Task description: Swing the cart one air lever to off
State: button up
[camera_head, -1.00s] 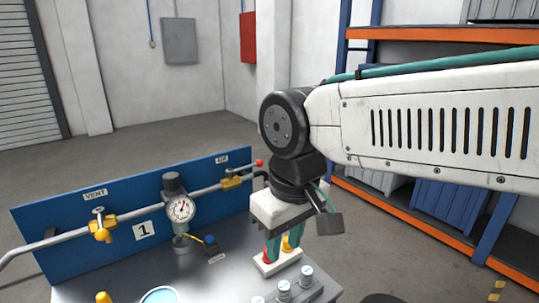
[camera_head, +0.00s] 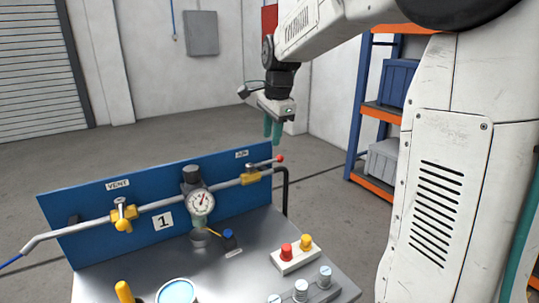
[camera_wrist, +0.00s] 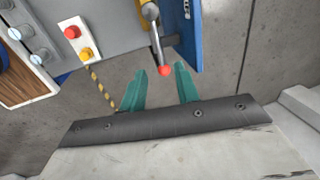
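The cart one blue panel (camera_head: 85,212) carries a pipe with a brass valve under the AIR label (camera_head: 242,154). The air lever (camera_head: 264,163) is a thin metal bar with a red tip (camera_head: 280,158), lying roughly along the pipe line toward the right. In the wrist view the air lever (camera_wrist: 157,45) points toward my gripper, and its red tip (camera_wrist: 165,71) shows near the gap between the fingers. My gripper (camera_head: 272,130) is above and beyond the lever's end, with green fingers. In the wrist view my gripper (camera_wrist: 163,82) is open and empty.
The cart top holds a block with red and yellow buttons (camera_head: 295,253), a row of knobs (camera_head: 302,289), a gauge (camera_head: 201,202) and a vent valve (camera_head: 123,218). A black bent tube (camera_head: 284,188) stands at the panel's right end. Orange-and-blue shelving (camera_head: 382,112) is at the right.

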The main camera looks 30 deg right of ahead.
aim_at(269, 162)
jog(key=f, duration=0.3)
jog(key=w+f, duration=0.1)
jog(key=f, duration=0.3)
jog(key=shift+w+f, duration=0.1)
jog(key=shift+w, duration=0.1)
jog(key=shift+c, duration=0.3)
grip_shut()
